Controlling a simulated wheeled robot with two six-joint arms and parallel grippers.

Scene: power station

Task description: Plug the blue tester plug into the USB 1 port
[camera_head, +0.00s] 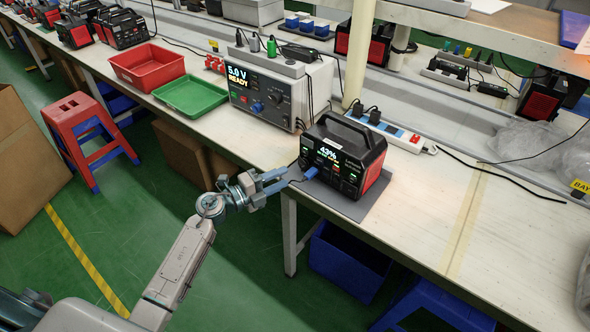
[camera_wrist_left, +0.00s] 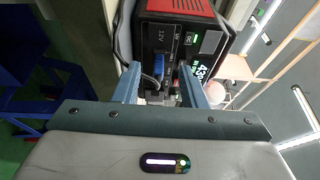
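The black and red power station (camera_head: 345,150) stands on a grey mat (camera_head: 352,208) near the table's front edge, its display lit at 43%. The blue tester plug (camera_head: 311,173) is at the lower part of its front panel. In the left wrist view the plug (camera_wrist_left: 158,68) appears seated in a port, with a thin cable hanging from it. I cannot read which port it is. My left gripper (camera_head: 282,180) is just in front of the panel. Its fingers are apart, empty, and short of the plug, which shows between them in the wrist view (camera_wrist_left: 160,84). My right gripper is not in view.
A bench supply reading 5.0 V READY (camera_head: 268,92) stands left of the power station. A white power strip (camera_head: 385,128) lies behind it. Green (camera_head: 190,96) and red (camera_head: 147,67) trays are farther left. The table right of the mat is mostly clear.

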